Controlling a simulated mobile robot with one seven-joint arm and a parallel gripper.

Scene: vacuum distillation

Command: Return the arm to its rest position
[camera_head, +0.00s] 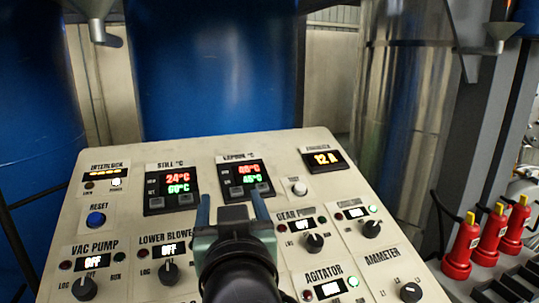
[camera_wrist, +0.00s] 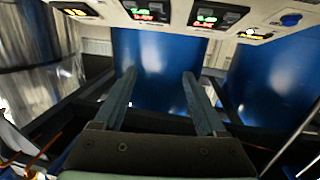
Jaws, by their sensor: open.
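My gripper (camera_head: 233,207) is in front of the sloping cream control panel (camera_head: 135,210), low in the middle of the head view. Its two blue-grey fingers are apart with nothing between them, and they point at the panel's temperature displays. In the wrist view my gripper (camera_wrist: 160,85) also shows open and empty, with blue tanks beyond the fingertips. The panel's edge (camera_wrist: 268,38) runs along the top of that view, upside down. My arm hides part of the panel's lower middle. I cannot tell the exact gap between the fingertips and the panel.
The panel carries knobs, a blue reset button (camera_head: 96,219) and lit displays (camera_head: 246,179). Large blue tanks (camera_head: 215,70) and a shiny metal column (camera_head: 400,110) stand behind it. Red extinguisher-like bottles (camera_head: 462,245) stand at the right beside a grey post.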

